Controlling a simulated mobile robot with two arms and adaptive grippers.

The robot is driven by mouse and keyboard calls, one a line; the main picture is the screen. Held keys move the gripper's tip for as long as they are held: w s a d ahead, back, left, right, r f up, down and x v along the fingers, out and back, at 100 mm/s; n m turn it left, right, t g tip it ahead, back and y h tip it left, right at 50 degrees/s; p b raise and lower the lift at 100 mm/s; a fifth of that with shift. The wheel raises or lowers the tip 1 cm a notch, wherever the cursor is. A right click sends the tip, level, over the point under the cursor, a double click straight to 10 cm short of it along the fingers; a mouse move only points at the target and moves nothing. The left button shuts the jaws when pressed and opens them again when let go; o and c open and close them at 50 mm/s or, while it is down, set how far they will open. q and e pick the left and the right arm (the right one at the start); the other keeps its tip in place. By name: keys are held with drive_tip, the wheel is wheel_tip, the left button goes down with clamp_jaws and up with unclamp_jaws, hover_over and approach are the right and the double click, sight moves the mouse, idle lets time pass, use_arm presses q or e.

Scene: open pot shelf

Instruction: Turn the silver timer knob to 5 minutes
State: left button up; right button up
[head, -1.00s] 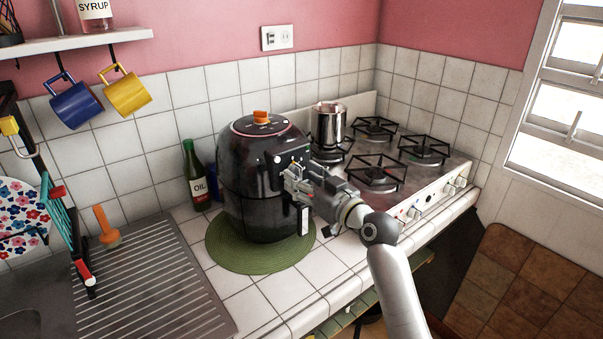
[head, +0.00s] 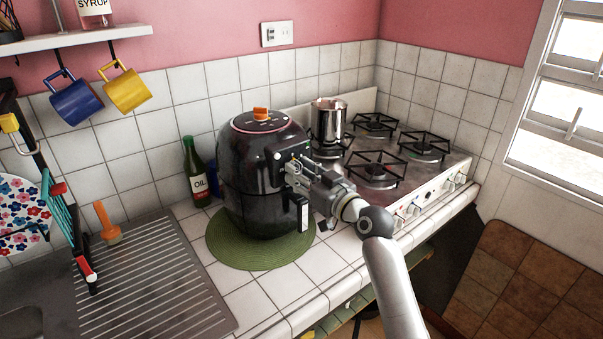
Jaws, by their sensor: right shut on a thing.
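The black air fryer (head: 250,185) stands on the counter with an orange piece on its lid. Its front panel faces right, with a small pale knob or dial (head: 278,158) at the panel's left. My right gripper (head: 292,170) is at the panel, shut on the silver timer knob, which its fingers mostly hide. The dial marks are too small to read, so the knob's setting cannot be told. The fryer's handle (head: 303,212) is just below the gripper. My left gripper is not in view.
The fryer rests on a round green mat (head: 228,252). An oil bottle (head: 194,170) stands behind it at left. A gas stove (head: 440,160) with a metal pot (head: 328,125) is at right. A ridged drainboard (head: 150,290) lies at front left.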

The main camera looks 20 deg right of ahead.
drive_tip(key=m+p, duration=0.3)
drive_tip(key=m, duration=0.2)
drive_tip(key=shift+a+r, duration=0.1)
drive_tip(key=shift+r, duration=0.05)
drive_tip(key=shift+m+p, duration=1.35)
drive_tip(key=shift+m, duration=1.35)
drive_tip(key=o, duration=1)
drive_tip(key=shift+s, duration=0.1)
drive_tip(key=v, duration=1.2)
